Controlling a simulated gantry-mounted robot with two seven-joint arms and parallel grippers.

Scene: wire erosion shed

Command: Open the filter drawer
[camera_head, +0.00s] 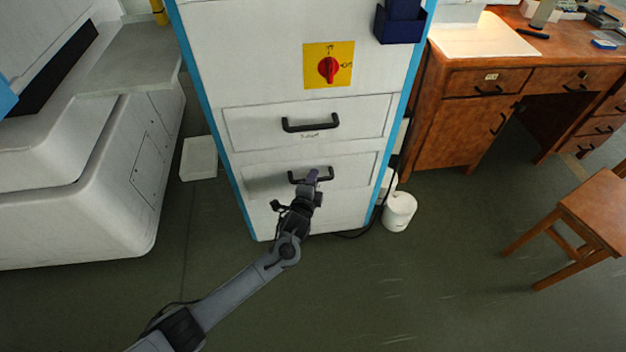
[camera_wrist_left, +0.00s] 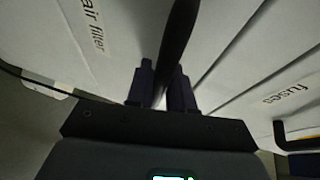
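The filter drawer (camera_head: 357,174) is the lower drawer of a white cabinet with blue edges. Its label reads "air filter" in the left wrist view (camera_wrist_left: 88,22). Its black bar handle (camera_head: 328,173) also shows in that view (camera_wrist_left: 180,30). My left gripper (camera_head: 312,176) is at the handle, with its dark fingers (camera_wrist_left: 162,78) close on both sides of the bar. They look shut on it. The drawer looks closed; I see no clear gap around its front. My right gripper is not in view.
The drawer above (camera_head: 255,128), labelled "fuses", is closed. A red rotary switch (camera_head: 328,68) sits higher. A white bin (camera_head: 399,211) and cable are at the cabinet's lower right. Floor before the cabinet is clear.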

